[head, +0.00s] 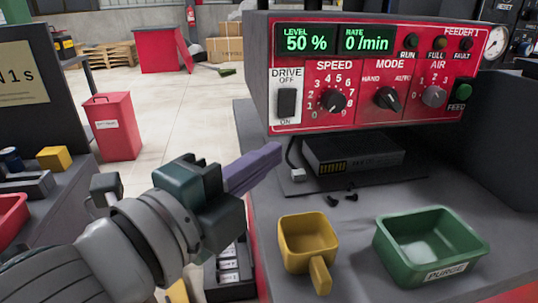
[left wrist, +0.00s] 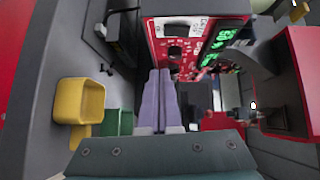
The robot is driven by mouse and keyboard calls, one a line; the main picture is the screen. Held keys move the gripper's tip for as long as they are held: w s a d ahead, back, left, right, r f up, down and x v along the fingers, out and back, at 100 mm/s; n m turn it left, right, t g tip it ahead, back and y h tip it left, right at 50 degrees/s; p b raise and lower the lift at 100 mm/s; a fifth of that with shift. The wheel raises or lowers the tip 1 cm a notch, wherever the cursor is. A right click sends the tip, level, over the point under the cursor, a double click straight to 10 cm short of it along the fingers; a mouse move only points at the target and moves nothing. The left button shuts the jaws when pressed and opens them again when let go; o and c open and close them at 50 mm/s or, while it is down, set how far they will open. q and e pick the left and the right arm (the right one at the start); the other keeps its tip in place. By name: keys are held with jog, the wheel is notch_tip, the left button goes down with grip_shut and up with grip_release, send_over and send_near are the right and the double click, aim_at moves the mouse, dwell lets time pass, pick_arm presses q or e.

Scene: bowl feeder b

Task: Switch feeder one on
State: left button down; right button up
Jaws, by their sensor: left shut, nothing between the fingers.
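The red feeder one control panel (head: 345,110) stands at the upper right of the head view. Its black drive switch (head: 287,103) is at the left end, with OFF marked above and ON below. The display (head: 338,40) reads level 50 % and rate 0/min. The run, full and fault lamps (head: 410,41) look dark. My left gripper (head: 275,149) is shut and empty, its purple fingers pointing up and right, just below and left of the switch. In the left wrist view the shut fingers (left wrist: 160,73) point towards the panel (left wrist: 190,60). My right gripper is not in view.
A yellow scoop (head: 304,247) and a green purge tray (head: 430,247) stand on the grey bench. A dark flat unit (head: 355,153) sits below the panel, with small black pieces (head: 343,193) before it. A red bin (head: 112,126) stands on the floor at left.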

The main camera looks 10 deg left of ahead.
pick_arm(q)
jog(key=v, duration=0.4)
jog(key=shift+s+a+f, duration=0.3)
jog(key=shift+a, duration=0.05)
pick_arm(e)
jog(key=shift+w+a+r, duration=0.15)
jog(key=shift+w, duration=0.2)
pick_arm(q)
jog(key=shift+r, duration=0.1)
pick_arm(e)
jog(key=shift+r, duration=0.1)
pick_arm(q)
jog(key=a+r+n+g+y+p, duration=0.1)
jog(key=a+r+n+y+p, duration=0.35)
jog(key=n+p, duration=0.25)
jog(key=s+a+r+n+g+y+p, duration=0.2)
jog(key=s+a+r+n+g+p, duration=0.15)
jog(key=s+n+g+p, duration=0.5)
jog(key=s+a+r+n+g+y+p, duration=0.1)
jog(key=s+a+r+n+g+p, duration=0.4)
jog(key=s, duration=0.6)
notch_tip(320, 180, up, 34)
jog(key=d+t+p, duration=0.1)
jog(key=t+p, duration=0.1)
jog(key=p, duration=3.4)
jog(key=shift+w+d+p, duration=0.25)
jog(key=shift+d+p, duration=0.05)
jog(key=shift+d, duration=0.1)
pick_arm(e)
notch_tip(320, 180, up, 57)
